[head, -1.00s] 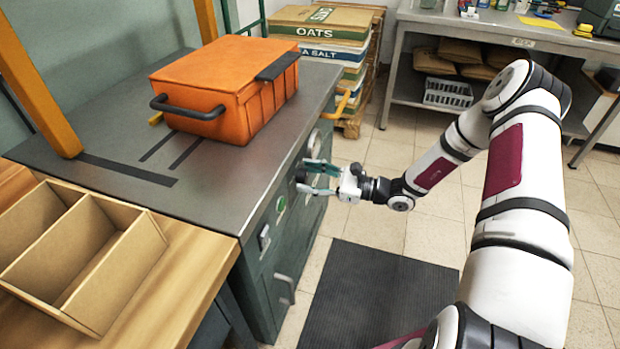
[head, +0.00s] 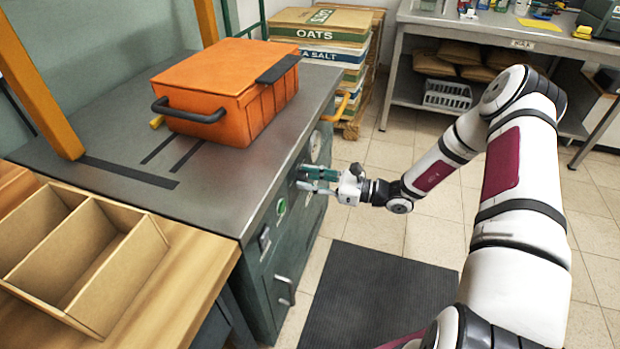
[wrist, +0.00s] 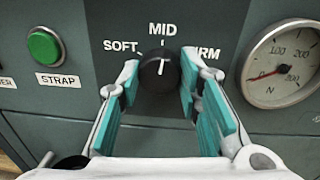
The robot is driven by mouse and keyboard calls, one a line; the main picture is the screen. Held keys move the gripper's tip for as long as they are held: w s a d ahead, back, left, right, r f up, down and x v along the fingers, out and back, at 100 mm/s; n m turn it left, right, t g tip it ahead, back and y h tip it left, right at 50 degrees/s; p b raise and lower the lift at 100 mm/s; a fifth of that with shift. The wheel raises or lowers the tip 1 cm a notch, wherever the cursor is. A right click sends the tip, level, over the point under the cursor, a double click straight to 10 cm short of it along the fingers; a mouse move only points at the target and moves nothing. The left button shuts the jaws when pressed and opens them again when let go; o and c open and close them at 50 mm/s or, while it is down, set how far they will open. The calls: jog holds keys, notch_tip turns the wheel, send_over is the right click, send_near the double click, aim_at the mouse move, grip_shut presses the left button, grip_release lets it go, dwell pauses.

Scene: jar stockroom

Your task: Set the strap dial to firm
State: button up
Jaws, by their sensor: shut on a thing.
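The strap dial (wrist: 159,76) is a round black knob with a white pointer line, in the middle of the wrist view. Its plate carries the words SOFT, MID and FIRM, the last partly hidden by a finger. White marks show at the knob's top and lower face, so the setting is hard to read; the line looks near upright, towards MID. My gripper (wrist: 160,88) has its teal-padded fingers on both sides of the knob, shut on it. In the head view my gripper (head: 318,181) is at the front of the green cabinet (head: 268,275), and the knob is hidden.
A green STRAP button (wrist: 44,46) is left of the dial and a round gauge (wrist: 282,64) reading near zero is right. An orange case (head: 225,95) sits on the cabinet top. A wooden divided tray (head: 85,255) is at front left. A dark mat (head: 380,295) lies on clear floor.

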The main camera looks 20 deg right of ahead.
jog(key=m+p, duration=0.2)
jog(key=m, duration=0.3)
jog(key=m+p, duration=0.1)
jog(key=m, duration=0.4)
jog(key=shift+f+m+t, duration=0.1)
jog(key=shift+m+t, duration=0.3)
dwell(0.3)
jog(key=o, duration=1.1)
jog(key=shift+o, duration=0.2)
jog(key=v, duration=1.2)
